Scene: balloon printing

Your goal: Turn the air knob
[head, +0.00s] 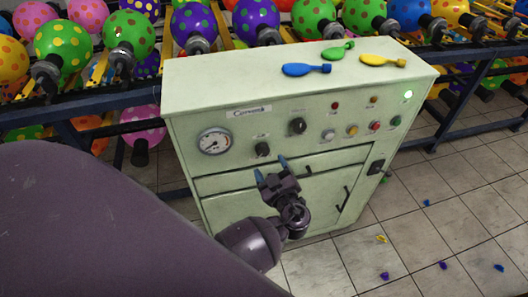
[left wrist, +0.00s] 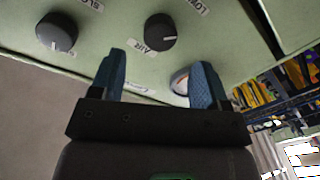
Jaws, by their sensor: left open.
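The air knob (head: 262,149) is a small black dial on the front of the pale green control cabinet (head: 290,85). In the left wrist view the air knob (left wrist: 160,32) shows upside down beside its AIR label, with its front clear. My left gripper (head: 269,168) is open, its blue fingertips apart and empty, just below the air knob in the head view. In the left wrist view the fingers (left wrist: 159,64) spread to either side of the knob's line, with the knob beyond the tips. Contact is not visible.
A second black knob (head: 297,125) sits right of the air knob, and a round gauge (head: 214,141) sits left. Coloured buttons (head: 352,130) are further right. Flat balloons (head: 306,69) lie on the cabinet top. Racks of inflated balloons (head: 195,25) stand behind. Scraps (head: 384,276) dot the tiled floor.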

